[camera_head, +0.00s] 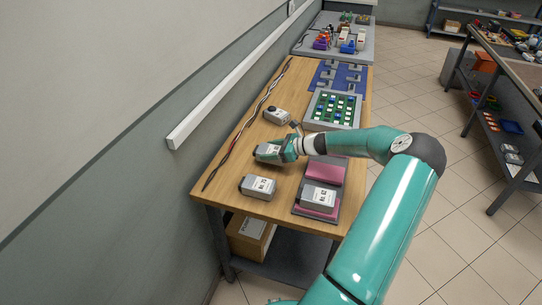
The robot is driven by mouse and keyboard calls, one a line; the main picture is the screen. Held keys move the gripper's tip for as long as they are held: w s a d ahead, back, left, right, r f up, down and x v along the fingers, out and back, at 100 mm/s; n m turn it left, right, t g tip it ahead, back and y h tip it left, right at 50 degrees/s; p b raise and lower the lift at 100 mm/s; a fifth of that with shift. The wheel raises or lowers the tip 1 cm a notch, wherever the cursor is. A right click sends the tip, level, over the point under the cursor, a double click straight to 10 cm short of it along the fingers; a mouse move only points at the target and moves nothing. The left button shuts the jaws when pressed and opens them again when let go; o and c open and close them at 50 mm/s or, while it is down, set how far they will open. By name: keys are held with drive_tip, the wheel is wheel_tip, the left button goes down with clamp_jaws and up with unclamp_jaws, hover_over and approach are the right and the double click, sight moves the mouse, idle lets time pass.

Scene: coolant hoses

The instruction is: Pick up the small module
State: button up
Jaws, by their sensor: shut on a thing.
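My gripper (283,150) is over the wooden table and points left. It is shut on a small grey module (265,151), which shows just past the fingers. My fingers hide part of this module, and I cannot tell whether it touches the table. Another grey module (258,187) with a white label lies nearer on the table. A third labelled grey module (318,199) sits on the pink pad of a dark tray (298,209). A small grey device (277,115) with a dark round part lies farther back.
The wooden table (222,191) stands along the wall. A bare pink pad (326,172) lies right of my gripper. A green board (333,108) and a blue mat (325,76) lie behind. A dark cable (241,131) runs along the left edge. A box (250,238) is on the shelf below.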

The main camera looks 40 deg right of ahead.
drive_tip(key=s+a+r, duration=0.7)
drive_tip(key=s+r, duration=0.2)
drive_tip(key=s, duration=0.3)
drive_tip(key=shift+a+r, duration=0.25)
drive_tip(key=shift+r, duration=0.15)
